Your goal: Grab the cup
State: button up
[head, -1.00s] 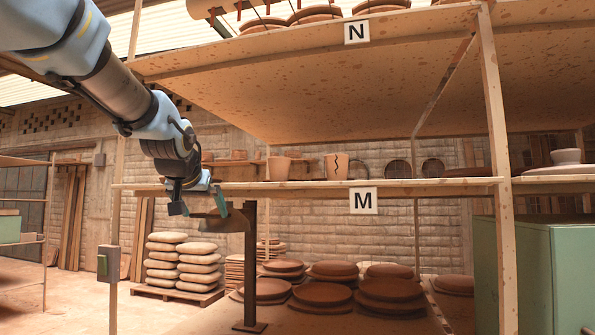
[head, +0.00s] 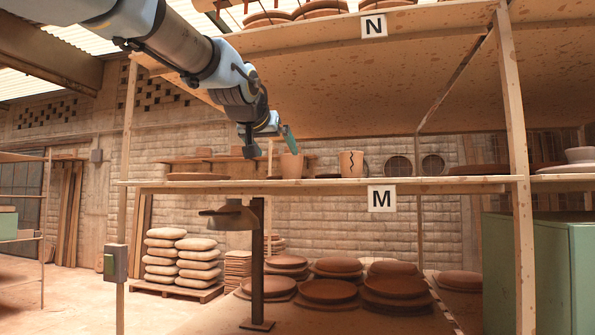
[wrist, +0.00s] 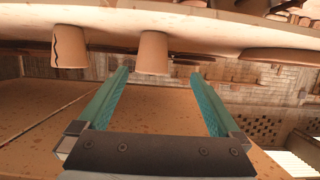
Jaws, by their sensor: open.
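A plain clay cup (head: 291,165) stands upright on the shelf board marked M. A second clay cup with a black zigzag line (head: 351,164) stands to its right. My gripper (head: 288,140) is open and empty, just above the plain cup in the head view; its fingers partly overlap there. In the wrist view, which is upside down, the plain cup (wrist: 152,52) lies ahead of the gap between my two green fingers (wrist: 160,73). I see no contact with it. The zigzag cup (wrist: 70,47) is outside the left finger.
The board marked M (head: 300,186) runs beneath the cups, and the board marked N (head: 330,45) is above. A wooden post (head: 516,150) stands at the right. Round dark-rimmed pieces (head: 399,166) stand right of the zigzag cup. A flat plate (head: 196,176) lies left on the board.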

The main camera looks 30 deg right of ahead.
aim_at(288, 155)
jog(key=shift+w+d+r, duration=0.3)
jog(key=shift+d+r, duration=0.15)
jog(key=shift+d, duration=0.35)
jog(key=p+x, duration=0.2)
jog(key=x, duration=0.3)
jog(key=shift+s+d, duration=0.1)
jog(key=p+x, duration=0.2)
jog(key=x, duration=0.1)
jog(key=p+x, duration=0.1)
jog(key=shift+d+r+p, duration=0.15)
jog(key=shift+d+p, duration=0.25)
jog(key=shift+w+d, duration=0.15)
jog(key=shift+w, duration=0.2)
jog(key=shift+c, duration=0.2)
jog(key=c, duration=1.2)
jog(key=shift+c, duration=0.3)
